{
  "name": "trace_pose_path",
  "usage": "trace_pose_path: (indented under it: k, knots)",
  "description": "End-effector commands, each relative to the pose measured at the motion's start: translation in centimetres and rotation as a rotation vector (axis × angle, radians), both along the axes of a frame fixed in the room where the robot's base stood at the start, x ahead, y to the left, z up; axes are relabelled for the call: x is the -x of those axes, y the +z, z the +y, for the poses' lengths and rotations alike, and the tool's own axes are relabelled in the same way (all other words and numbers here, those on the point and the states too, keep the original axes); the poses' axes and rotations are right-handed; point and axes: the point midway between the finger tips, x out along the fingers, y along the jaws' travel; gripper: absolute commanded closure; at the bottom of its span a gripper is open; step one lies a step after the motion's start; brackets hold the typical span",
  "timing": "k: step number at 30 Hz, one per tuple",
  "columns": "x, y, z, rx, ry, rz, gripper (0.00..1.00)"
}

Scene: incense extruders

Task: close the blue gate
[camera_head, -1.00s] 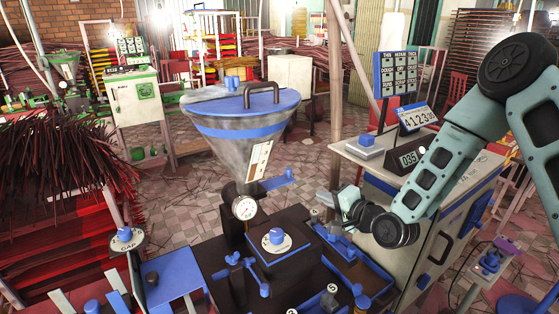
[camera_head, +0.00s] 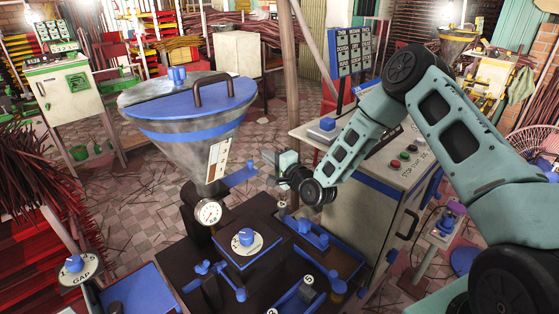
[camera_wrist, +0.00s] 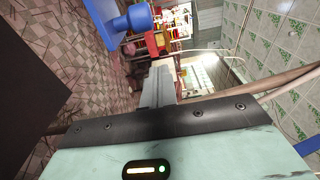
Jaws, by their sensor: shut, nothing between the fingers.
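The blue gate (camera_head: 238,175) is a flat blue piece with a raised end, sticking out to the right from the neck of the metal hopper (camera_head: 185,145). My gripper (camera_head: 268,156) is shut and empty, just right of the gate's outer end in the head view. I cannot tell whether they touch there. In the wrist view, the shut fingers (camera_wrist: 158,88) point away from the camera. A blue knob on a blue bar (camera_wrist: 128,20), apparently the gate's end, is up and left of the fingertips, with a gap in the picture.
A round gauge (camera_head: 208,212) sits on the hopper's neck. Below are a dark machine body with a blue dial plate (camera_head: 246,241) and blue clamps. A pale control cabinet (camera_head: 375,200) stands to the right, close under my arm. A wooden post (camera_head: 290,80) rises behind. Tiled floor lies left.

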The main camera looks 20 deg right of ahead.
Motion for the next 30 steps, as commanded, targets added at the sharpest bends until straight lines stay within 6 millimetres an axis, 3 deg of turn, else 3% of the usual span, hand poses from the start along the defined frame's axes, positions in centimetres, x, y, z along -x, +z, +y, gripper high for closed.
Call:
trace_pose_path:
  k: [1, 9, 23, 30]
  knots:
    - [-0.9, 0.3, 0.3, 0.000, 0.000, -0.002, 1.00]
    - [1.5, 0.2, 3.0, 0.000, 0.001, 0.001, 1.00]
    - [1.9, -0.1, 3.5, 0.001, 0.000, 0.000, 1.00]
    - [3.5, -0.4, 7.3, -0.002, 0.005, 0.000, 1.00]
